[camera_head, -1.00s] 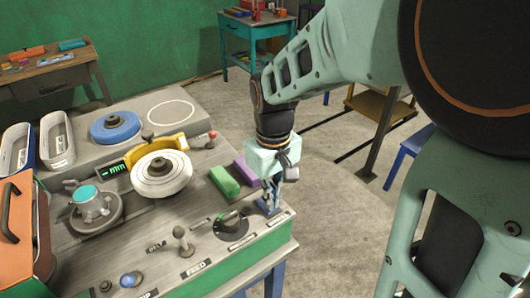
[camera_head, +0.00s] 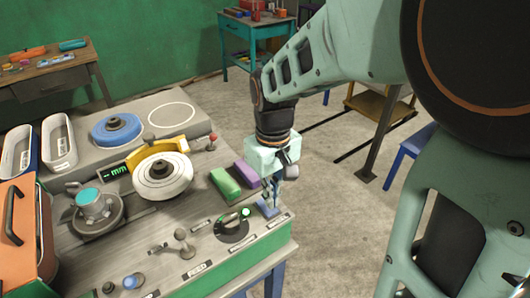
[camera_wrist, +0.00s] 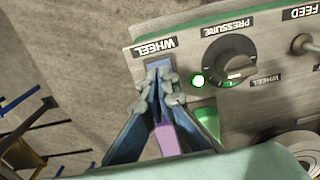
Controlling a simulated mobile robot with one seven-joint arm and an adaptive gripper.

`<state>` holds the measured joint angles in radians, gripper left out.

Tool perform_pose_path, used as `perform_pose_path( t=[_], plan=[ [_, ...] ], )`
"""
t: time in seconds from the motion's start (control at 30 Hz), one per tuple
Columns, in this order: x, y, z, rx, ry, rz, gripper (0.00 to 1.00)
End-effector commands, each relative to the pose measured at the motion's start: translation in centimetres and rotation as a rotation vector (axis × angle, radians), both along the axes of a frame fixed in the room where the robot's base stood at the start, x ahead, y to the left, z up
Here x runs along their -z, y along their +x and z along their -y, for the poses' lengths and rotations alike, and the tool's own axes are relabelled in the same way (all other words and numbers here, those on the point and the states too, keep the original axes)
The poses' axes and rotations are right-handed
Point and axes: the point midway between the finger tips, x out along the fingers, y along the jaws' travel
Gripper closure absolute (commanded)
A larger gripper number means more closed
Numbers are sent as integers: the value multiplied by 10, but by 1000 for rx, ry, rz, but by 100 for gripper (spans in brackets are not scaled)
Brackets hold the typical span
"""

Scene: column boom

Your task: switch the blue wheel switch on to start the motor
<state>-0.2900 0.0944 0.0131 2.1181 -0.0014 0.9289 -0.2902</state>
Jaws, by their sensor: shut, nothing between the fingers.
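The blue wheel switch (camera_head: 268,210) sits at the right front corner of the grey machine panel. In the wrist view the blue switch (camera_wrist: 158,64) lies beside a label reading WHEEL, partly hidden by my fingers. My gripper (camera_head: 271,192) is shut and empty, its tips at the switch; whether they touch it I cannot tell. The closed tips also show in the wrist view (camera_wrist: 160,82). A round lamp (camera_head: 245,211) beside the switch glows green and shows in the wrist view too (camera_wrist: 198,81). The white wheel (camera_head: 161,175) stands behind the panel.
A black pressure knob (camera_head: 231,228) and a feed lever (camera_head: 183,243) are left of the switch. Green (camera_head: 226,184) and purple (camera_head: 246,173) blocks lie close behind my gripper. A blue push button (camera_head: 133,282) is at the front left. Open floor lies right of the machine.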

Motion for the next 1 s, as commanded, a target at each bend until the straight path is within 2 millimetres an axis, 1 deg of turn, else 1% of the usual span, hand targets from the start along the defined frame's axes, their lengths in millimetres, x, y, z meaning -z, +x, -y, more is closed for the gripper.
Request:
perform_pose_path(
  t=[0.03,0.53,1.0],
  plan=[
    [-8,0,0,0,1,1,100],
    [-47,0,0,0,0,0,100],
    [-48,0,0,0,0,0,100]
  ],
)
